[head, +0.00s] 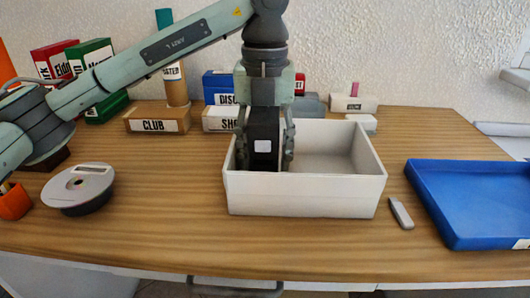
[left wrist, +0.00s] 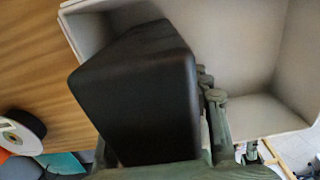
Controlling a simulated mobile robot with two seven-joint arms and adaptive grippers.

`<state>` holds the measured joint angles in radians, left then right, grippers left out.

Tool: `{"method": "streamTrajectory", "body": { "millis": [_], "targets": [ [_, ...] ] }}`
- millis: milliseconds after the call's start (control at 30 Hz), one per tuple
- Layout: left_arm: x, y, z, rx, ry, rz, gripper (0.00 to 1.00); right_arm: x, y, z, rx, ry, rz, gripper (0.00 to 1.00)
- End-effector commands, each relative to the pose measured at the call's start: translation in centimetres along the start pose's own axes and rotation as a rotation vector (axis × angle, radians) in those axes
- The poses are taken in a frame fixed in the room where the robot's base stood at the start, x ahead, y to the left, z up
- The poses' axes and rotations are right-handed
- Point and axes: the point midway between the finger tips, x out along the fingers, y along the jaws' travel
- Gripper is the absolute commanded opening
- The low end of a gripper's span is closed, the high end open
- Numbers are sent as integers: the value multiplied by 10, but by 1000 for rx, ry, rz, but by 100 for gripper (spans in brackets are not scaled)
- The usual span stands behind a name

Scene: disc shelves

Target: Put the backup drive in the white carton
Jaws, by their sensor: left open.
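The backup drive, a black block with a white label (head: 262,146), stands between the fingers of my left gripper (head: 265,158), inside the left part of the white carton (head: 300,194). The front wall hides its lower end, so I cannot tell whether it rests on the carton floor. My left gripper points down, its fingers apart on either side of the drive. In the left wrist view the drive (left wrist: 150,95) fills the middle, with a finger (left wrist: 217,120) beside it and the carton's pale inside (left wrist: 255,115) to the right. My right gripper is not in view.
A blue tray (head: 475,235) lies at the right, with a small grey stick (head: 401,213) between it and the carton. A disc spindle (head: 80,190) and an orange cup (head: 14,203) are at the left. Labelled boxes (head: 157,121) line the back. The front strip of table is clear.

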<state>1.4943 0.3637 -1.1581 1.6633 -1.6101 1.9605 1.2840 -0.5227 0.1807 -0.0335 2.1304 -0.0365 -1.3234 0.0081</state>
Motion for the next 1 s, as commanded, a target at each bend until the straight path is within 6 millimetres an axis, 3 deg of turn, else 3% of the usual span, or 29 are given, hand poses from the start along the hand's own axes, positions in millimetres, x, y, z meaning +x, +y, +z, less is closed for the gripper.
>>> {"method": "streamTrajectory", "body": {
  "millis": [100,367,500,700,1000],
  "targets": [
    [-17,0,1,-1,-5,-1,48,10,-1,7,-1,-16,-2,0],
    [-76,0,1,-2,-6,0,48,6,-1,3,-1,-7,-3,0],
    [-101,0,1,-2,-4,0,48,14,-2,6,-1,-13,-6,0],
    [-119,0,0,0,-1,0,48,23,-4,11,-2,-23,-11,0],
    [-121,0,0,1,0,0,48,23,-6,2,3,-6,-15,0]
  ]
}}
